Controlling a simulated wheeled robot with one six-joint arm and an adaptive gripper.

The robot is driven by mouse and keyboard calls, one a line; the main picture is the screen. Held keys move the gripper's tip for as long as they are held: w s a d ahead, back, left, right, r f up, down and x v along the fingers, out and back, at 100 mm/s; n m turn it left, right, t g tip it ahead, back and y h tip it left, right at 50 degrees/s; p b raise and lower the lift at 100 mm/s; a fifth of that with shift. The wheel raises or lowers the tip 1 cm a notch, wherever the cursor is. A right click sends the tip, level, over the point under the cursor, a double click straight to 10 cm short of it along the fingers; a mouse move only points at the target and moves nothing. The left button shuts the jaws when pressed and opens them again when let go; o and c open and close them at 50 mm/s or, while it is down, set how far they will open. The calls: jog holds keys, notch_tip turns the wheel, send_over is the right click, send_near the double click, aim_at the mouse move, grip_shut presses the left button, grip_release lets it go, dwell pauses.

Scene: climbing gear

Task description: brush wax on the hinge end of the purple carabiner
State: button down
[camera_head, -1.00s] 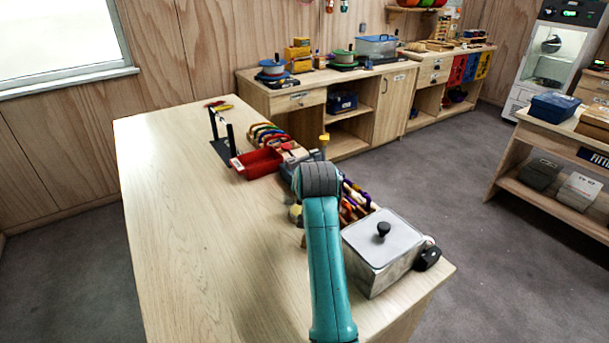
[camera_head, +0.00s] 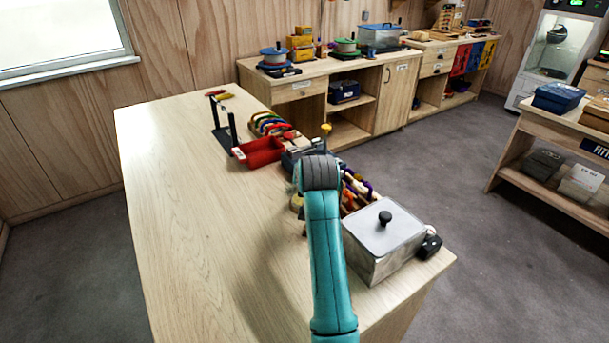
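My teal arm (camera_head: 330,260) with its grey joint reaches over the table's right side. My gripper is hidden behind it, so its fingers do not show. Small purple parts (camera_head: 369,187) show among red and orange pieces right of the joint; I cannot tell whether one is the purple carabiner or where its hinge end is. A row of coloured loops (camera_head: 268,124), possibly carabiners, stands behind a red tray (camera_head: 259,152). A yellow-topped upright item (camera_head: 326,129) stands beyond the joint; I cannot tell whether it is a brush. No wax is clearly identifiable.
A metal box with a grey lid and black knob (camera_head: 384,240) stands at the table's right front corner. A black stand with two posts (camera_head: 223,133) is at the far end. The table's left half (camera_head: 180,200) is bare. Wooden counters (camera_head: 320,88) line the back wall.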

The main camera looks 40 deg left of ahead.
jog(key=shift+f, duration=0.7)
dwell(1.0)
jog(key=shift+r, duration=0.1)
jog(key=shift+r, duration=3.5)
